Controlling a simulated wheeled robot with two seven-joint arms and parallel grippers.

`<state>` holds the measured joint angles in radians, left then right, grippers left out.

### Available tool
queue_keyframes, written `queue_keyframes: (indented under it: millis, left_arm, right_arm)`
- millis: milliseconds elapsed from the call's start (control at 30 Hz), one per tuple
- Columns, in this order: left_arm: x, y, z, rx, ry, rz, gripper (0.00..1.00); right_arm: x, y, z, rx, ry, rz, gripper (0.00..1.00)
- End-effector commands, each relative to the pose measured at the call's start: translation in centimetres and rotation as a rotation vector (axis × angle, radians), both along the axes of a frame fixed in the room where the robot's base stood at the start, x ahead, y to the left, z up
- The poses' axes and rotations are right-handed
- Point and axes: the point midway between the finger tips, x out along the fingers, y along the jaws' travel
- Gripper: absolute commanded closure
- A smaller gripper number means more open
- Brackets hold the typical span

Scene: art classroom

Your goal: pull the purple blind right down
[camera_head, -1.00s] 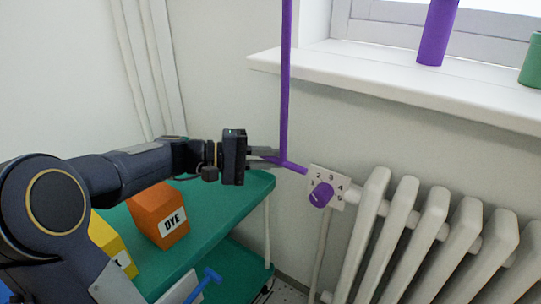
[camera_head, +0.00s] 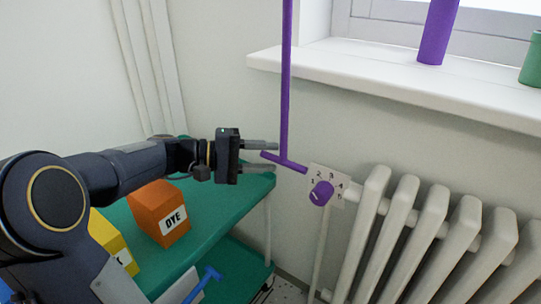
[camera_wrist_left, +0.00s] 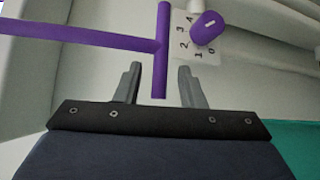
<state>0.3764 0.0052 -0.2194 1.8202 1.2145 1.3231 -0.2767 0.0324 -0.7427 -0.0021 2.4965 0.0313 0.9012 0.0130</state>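A purple pull rod (camera_head: 286,85) hangs down in front of the wall and ends in a short purple crossbar handle (camera_head: 292,164). The blind itself is not in view; only the rod shows. In the left wrist view the open fingers (camera_wrist_left: 159,80) stand apart, with the near end of the crossbar (camera_wrist_left: 161,75) between the tips and not gripped. The rod (camera_wrist_left: 80,35) runs off to the left there. My right gripper is not in view.
A purple numbered dial (camera_head: 321,194) sits on the radiator (camera_head: 420,225) right beside the handle. A white window sill (camera_head: 390,87) juts out above. A green cart (camera_head: 240,200) holds an orange dye box (camera_head: 150,215) under my left arm.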

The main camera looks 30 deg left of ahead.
Motion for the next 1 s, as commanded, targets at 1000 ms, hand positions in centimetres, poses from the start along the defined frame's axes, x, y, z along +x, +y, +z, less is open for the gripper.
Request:
queue_keyframes:
  millis: [1000]
  left_arm:
    - [-9.5,-3.7,-1.8,0.236,0.117,-0.159,0.64]
  right_arm:
    - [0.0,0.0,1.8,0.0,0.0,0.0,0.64]
